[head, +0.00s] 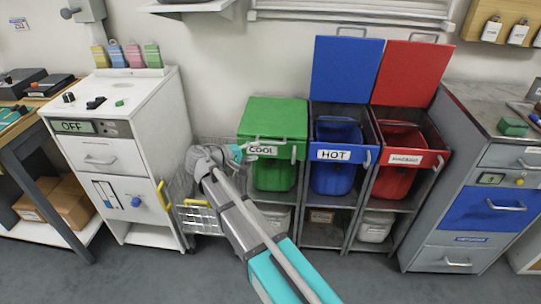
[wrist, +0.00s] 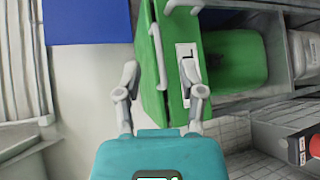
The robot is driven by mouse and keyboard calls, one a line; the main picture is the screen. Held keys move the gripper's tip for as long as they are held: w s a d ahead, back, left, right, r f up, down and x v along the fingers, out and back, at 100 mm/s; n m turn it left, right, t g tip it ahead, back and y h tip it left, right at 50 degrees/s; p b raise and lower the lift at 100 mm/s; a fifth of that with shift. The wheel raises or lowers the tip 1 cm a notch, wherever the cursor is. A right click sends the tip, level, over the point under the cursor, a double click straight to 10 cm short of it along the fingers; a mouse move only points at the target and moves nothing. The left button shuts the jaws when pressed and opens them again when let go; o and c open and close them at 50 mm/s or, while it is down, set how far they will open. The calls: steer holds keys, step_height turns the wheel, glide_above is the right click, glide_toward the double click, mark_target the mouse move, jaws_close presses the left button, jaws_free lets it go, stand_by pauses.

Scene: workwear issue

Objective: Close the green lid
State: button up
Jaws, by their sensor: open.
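The green lid (head: 276,114) lies lowered, roughly flat, over the green bin (head: 273,176) marked COOL. I cannot tell whether it rests fully on its rim. In the wrist view the lid (wrist: 148,30) shows edge-on with its grey bar handle (wrist: 158,57), beside the COOL label (wrist: 187,64) and the green bin (wrist: 232,60). My gripper (head: 247,151) is at the front edge of the lid, near the COOL label. In the wrist view my gripper (wrist: 160,82) has its fingers spread, with the lid's front edge between them and nothing clamped.
The blue lid (head: 345,68) and red lid (head: 412,72) stand upright above the HOT bin (head: 335,177) and the red bin (head: 395,180). A white cabinet (head: 110,130) and wire basket (head: 198,215) are at left. A grey drawer cabinet (head: 425,225) stands at right. Grey floor is clear in front.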

steer(key=t+b, duration=0.2)
glide_toward(271, 143)
steer(key=s+a, duration=0.2)
steer(key=a, duration=0.1)
steer(key=shift+r+n+h, duration=0.1)
steer(key=shift+n+h, duration=0.2)
steer(key=shift+n, duration=0.1)
steer(key=shift+w+d, duration=0.1)
steer(key=shift+w, duration=0.05)
steer(key=shift+f+b+x, duration=0.1)
steer(key=shift+b+x, duration=0.45)
steer(key=shift+x, duration=2.85)
steer(key=shift+f+b+x, duration=0.15)
steer(key=shift+b+x, duration=0.35)
steer(key=shift+x, duration=2.9)
jaws_close()
